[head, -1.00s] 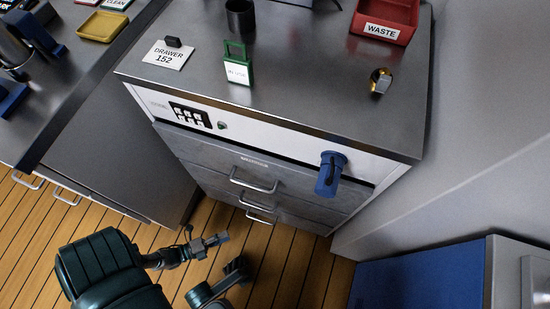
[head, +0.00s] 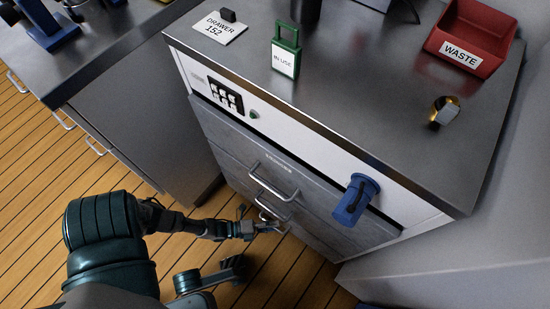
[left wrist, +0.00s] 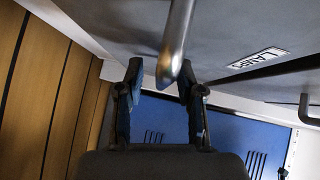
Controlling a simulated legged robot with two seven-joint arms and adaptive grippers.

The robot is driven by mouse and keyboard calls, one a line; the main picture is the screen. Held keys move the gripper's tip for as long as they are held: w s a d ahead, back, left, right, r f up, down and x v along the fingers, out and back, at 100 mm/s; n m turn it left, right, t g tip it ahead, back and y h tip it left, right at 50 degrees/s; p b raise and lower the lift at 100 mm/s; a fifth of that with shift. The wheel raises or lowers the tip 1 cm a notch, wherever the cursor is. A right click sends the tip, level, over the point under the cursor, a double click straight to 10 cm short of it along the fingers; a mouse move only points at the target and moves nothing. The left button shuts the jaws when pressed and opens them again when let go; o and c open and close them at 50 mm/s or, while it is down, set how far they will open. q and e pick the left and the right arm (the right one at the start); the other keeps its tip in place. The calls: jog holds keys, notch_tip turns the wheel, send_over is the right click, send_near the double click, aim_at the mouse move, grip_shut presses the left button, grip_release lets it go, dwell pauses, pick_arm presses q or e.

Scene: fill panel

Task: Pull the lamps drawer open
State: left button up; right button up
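The cabinet's grey drawer fronts (head: 225,150) look closed in the head view, with a bar handle (head: 273,183) on the top one and another handle lower. A LAMPS label (left wrist: 258,58) shows on a drawer front in the left wrist view. There a metal bar handle (left wrist: 176,38) reaches down to the gap between my left gripper's fingertips (left wrist: 160,75). The fingers stand apart on either side of the handle's end; contact cannot be told. In the head view my left gripper (head: 265,228) is small and low, near the lower handle.
A blue cylindrical fitting (head: 355,199) sticks out of the cabinet front right of the handles. A keypad (head: 225,96) sits on the white strip above the drawers. A green IN USE tag (head: 286,52) and red WASTE bin (head: 472,38) stand on top. Wooden floor (head: 60,185) lies left.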

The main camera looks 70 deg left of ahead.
pick_arm(q)
grip_shut()
jog(key=shift+s, duration=0.1)
